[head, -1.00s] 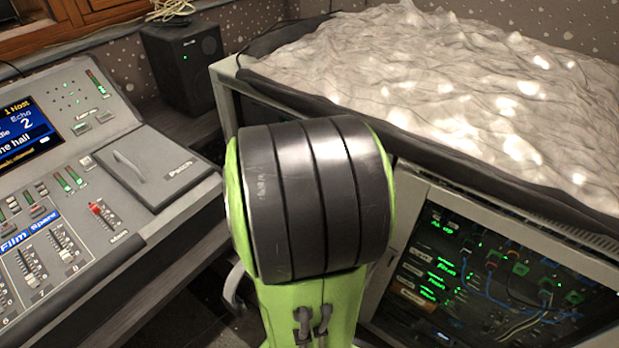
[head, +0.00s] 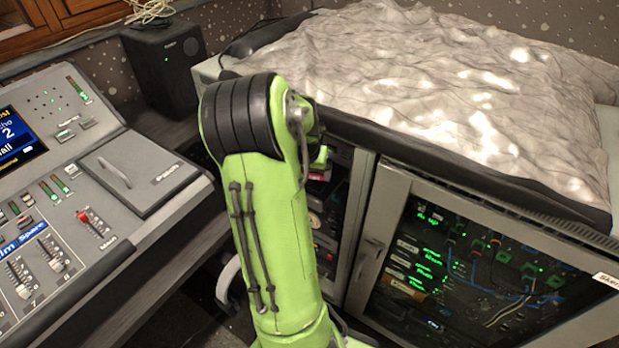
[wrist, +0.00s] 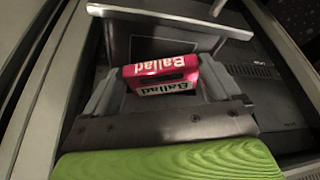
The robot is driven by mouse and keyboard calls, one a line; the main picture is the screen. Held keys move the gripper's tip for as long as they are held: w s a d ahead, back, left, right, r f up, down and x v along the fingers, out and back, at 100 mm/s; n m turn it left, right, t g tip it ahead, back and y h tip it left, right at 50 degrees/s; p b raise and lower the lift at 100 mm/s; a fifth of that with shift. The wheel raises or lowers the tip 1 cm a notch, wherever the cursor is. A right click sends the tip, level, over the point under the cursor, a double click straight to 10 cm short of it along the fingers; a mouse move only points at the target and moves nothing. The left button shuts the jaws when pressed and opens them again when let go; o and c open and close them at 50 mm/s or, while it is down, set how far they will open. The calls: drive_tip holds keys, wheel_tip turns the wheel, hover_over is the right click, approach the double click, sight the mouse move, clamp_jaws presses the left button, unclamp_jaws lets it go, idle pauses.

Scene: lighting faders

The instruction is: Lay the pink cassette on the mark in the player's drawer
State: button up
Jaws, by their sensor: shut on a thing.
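The pink cassette (wrist: 160,74), labelled "Ballad", is between the fingers of my gripper (wrist: 158,88) in the wrist view. My gripper is shut on it. Just beyond the cassette is a grey metal panel with a raised pale edge (wrist: 170,14); I cannot tell for sure whether it is the player's drawer.
The rack's open left bay (head: 328,222) holds several small items, partly behind my arm. A rack door with a dark window (head: 470,265) is at right, under a crumpled pale cover (head: 450,80). The mixing desk (head: 135,165) and a black speaker (head: 165,65) are at left.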

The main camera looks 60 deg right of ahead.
sight(309, 174)
drive_tip(key=shift+w+d, duration=0.1)
drive_tip(key=shift+d, duration=0.3)
wheel_tip(309, 174, down, 4)
drive_tip(key=shift+d+r+b, duration=0.15)
drive_tip(key=shift+b, duration=0.8)
drive_tip(key=shift+r, duration=0.15)
drive_tip(key=o, duration=0.8)
drive_tip(key=shift+c, duration=0.2)
drive_tip(key=shift+r, duration=0.1)
drive_tip(key=p+v, duration=0.4)
drive_tip(key=v, duration=0.8)
drive_tip(key=w+a+r+n+t+y, duration=0.1)
drive_tip(key=w+a+r+n+t, duration=0.2)
drive_tip(key=a, duration=0.5)
drive_tip(key=w+a+r+n+y, duration=0.1)
drive_tip(key=w+a+r+n, duration=0.25)
drive_tip(key=a, duration=0.55)
drive_tip(key=s+a+n+y, duration=0.1)
drive_tip(key=s+a+n, duration=0.2)
drive_tip(key=a, duration=0.7)
drive_tip(key=s+a+r+n+t+y, duration=0.1)
drive_tip(key=s+a+n, duration=0.3)
drive_tip(key=a, duration=0.5)
drive_tip(key=shift+a+r+n+t, duration=0.3)
drive_tip(key=shift+a+n, duration=0.1)
drive_tip(key=shift+n, duration=0.55)
